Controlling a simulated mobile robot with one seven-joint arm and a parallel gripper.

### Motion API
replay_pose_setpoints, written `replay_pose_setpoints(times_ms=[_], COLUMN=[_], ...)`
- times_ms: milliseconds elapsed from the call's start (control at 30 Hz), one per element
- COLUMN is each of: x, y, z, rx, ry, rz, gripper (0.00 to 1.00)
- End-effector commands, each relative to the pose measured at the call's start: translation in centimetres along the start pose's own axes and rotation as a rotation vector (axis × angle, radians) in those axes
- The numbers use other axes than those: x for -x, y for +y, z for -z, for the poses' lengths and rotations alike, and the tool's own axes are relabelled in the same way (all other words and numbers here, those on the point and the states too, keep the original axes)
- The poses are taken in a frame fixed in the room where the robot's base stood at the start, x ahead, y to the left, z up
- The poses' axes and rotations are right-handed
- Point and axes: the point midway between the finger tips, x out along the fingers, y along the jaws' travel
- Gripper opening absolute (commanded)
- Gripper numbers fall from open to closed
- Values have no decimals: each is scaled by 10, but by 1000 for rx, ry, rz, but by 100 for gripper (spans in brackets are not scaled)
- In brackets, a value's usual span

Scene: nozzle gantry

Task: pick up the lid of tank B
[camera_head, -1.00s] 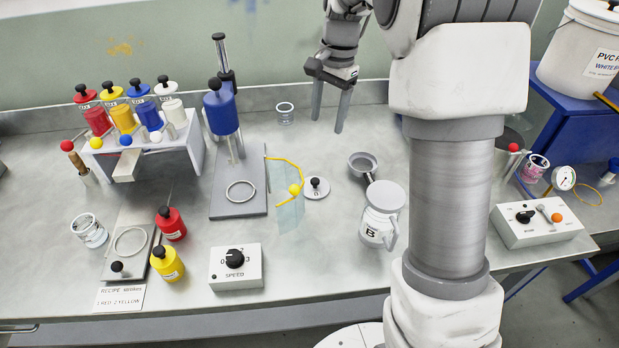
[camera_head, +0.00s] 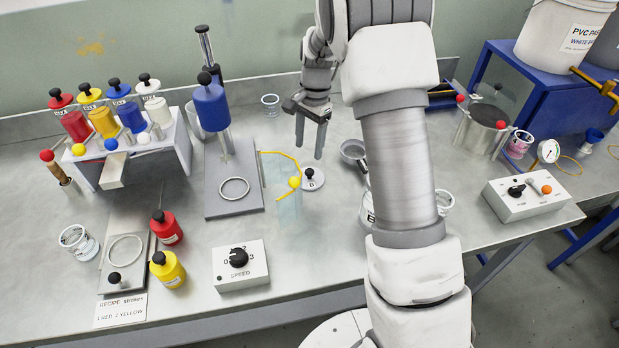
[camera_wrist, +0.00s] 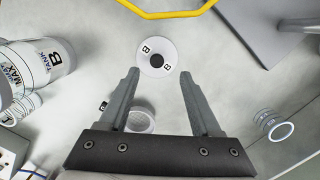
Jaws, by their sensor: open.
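The lid of tank B (camera_head: 312,180) is a small pale disc with a black knob, lying on the bench beside the yellow-edged clear guard. In the wrist view the lid (camera_wrist: 148,68) shows "B" marks and its black knob, ahead of and between my fingertips. My gripper (camera_head: 310,150) is open and empty, pointing down above the bench just behind the lid; in the wrist view its two fingers (camera_wrist: 159,74) stand apart. Tank B (camera_wrist: 42,62) is a white jug at the left of the wrist view; in the head view my arm mostly hides it.
The clear guard with its yellow edge (camera_head: 296,165) and the stirrer stand base (camera_head: 222,205) are just left of the lid. A metal ladle or cup (camera_head: 352,150) is right of the gripper. A small glass (camera_head: 270,103) stands behind. The bench in front of the lid is clear.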

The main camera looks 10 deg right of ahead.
Motion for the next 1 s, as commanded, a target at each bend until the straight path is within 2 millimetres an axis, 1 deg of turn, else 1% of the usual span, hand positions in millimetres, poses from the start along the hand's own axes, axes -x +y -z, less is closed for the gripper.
replay_pose_setpoints(times_ms=[33, 100, 333, 500, 633, 733, 933, 1000], x=[-9, -18, -33, -58, -74, -78, -78, -78], y=[1, 0, 2, 6, 5, 5, 5, 5], z=[0, 0, 2, 8, 8, 8, 8, 8], rx=[0, 0, -1, -2, -1, 0, 0, 0], ry=[-2, -1, -1, -2, -1, -1, 0, 0], rz=[-3, -2, -1, -2, -1, 0, 1, 1], gripper=[65, 65, 65, 65, 65, 65, 65, 52])
